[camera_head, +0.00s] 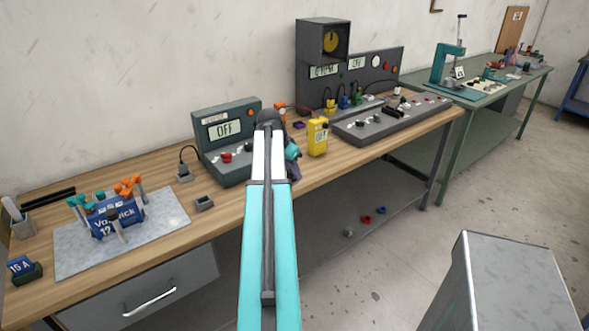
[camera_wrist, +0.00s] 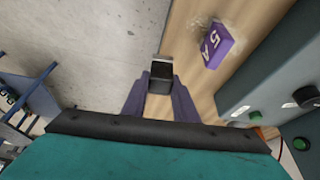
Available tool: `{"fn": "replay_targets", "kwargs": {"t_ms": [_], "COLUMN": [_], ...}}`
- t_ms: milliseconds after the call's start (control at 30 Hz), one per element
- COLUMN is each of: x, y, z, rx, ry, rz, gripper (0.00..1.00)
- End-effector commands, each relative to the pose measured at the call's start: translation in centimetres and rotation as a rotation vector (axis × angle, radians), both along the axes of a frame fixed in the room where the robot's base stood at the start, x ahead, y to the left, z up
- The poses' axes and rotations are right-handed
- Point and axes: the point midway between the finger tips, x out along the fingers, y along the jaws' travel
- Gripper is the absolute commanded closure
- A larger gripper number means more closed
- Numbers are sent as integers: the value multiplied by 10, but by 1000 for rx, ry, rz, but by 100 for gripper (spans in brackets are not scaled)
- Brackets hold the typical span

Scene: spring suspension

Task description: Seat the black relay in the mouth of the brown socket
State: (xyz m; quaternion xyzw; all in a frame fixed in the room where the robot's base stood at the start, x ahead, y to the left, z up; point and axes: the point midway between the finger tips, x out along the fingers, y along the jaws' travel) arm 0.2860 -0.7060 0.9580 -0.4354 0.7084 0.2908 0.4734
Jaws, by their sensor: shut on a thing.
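My gripper (camera_wrist: 161,97) has purple fingers and is shut on a small black block with a grey end, which looks like the black relay (camera_wrist: 160,76). It is held by the bench's front edge, with floor to its left and wood to its right in the wrist view. In the head view my gripper (camera_head: 295,172) is mostly hidden behind my own arm, and the relay cannot be made out. I cannot make out a brown socket in either view.
A purple block marked 5 A (camera_wrist: 217,50) lies on the bench near the held block. A grey meter reading OFF (camera_head: 228,140), a yellow meter (camera_head: 317,137) and a grey control panel (camera_head: 392,118) stand around.

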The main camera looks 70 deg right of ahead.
Motion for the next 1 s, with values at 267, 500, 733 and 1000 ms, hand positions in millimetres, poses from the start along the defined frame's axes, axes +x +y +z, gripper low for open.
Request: {"fn": "replay_targets", "kwargs": {"t_ms": [267,500,733,1000], "x": [-11,-17,-18,-18], "y": [39,59,66,67], "z": [2,5,6,7], "rx": [-1,0,0,0], "ry": [0,0,0,0], "rz": [0,-1,-1,-1], "gripper": [96,96,96,96]}}
